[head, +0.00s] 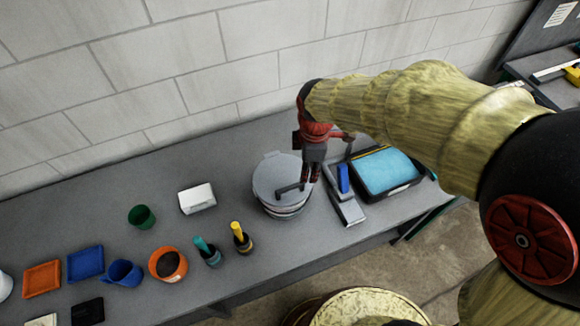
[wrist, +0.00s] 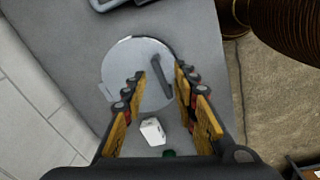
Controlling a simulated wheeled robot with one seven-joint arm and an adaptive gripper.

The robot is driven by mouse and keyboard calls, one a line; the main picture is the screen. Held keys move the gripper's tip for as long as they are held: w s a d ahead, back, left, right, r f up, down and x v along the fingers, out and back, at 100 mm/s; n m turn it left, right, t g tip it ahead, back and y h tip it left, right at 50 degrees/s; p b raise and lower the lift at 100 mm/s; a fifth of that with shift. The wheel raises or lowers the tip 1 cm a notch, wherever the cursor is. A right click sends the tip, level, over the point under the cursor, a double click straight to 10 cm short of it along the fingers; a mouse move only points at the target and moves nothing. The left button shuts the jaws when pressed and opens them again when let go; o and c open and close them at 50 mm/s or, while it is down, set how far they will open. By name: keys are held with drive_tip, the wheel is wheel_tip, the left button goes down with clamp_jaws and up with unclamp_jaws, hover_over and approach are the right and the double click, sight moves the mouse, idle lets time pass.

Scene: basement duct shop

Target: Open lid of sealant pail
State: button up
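The sealant pail (head: 283,211) stands on the grey bench near its front edge. Its round pale grey lid (head: 272,172) lies on top and looks shut. The lid also shows in the wrist view (wrist: 122,68). A dark bar handle (head: 288,188) sits on the lid; in the wrist view the handle (wrist: 161,76) shows between my fingers. My gripper (head: 313,172) is over the right side of the lid, pointing down. In the wrist view its two fingers (wrist: 160,73) are spread apart with nothing held. I cannot tell how high the fingertips are above the handle.
Right of the pail are a grey tool with a blue block (head: 343,178) and a black tray with a light blue top (head: 385,172). Left are a white box (head: 197,198), a green cup (head: 141,216), an orange pot (head: 168,264) and two brush-like tools (head: 241,238). A block wall stands behind.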

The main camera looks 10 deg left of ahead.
sight(290, 187)
drive_tip(key=a+n+p, duration=0.1)
drive_tip(key=a+f+n+p, duration=0.1)
drive_tip(key=a, duration=0.1)
drive_tip(key=a+n+p, duration=0.1)
drive_tip(key=shift+s+a+f+n+g, duration=0.15)
drive_tip(key=shift+s+a+n+g, duration=0.1)
drive_tip(key=shift+a+n+g, duration=0.15)
drive_tip(key=shift+f+p, duration=0.35)
drive_tip(key=shift+f, duration=3.55)
drive_tip(key=shift+c, duration=1)
clamp_jaws()
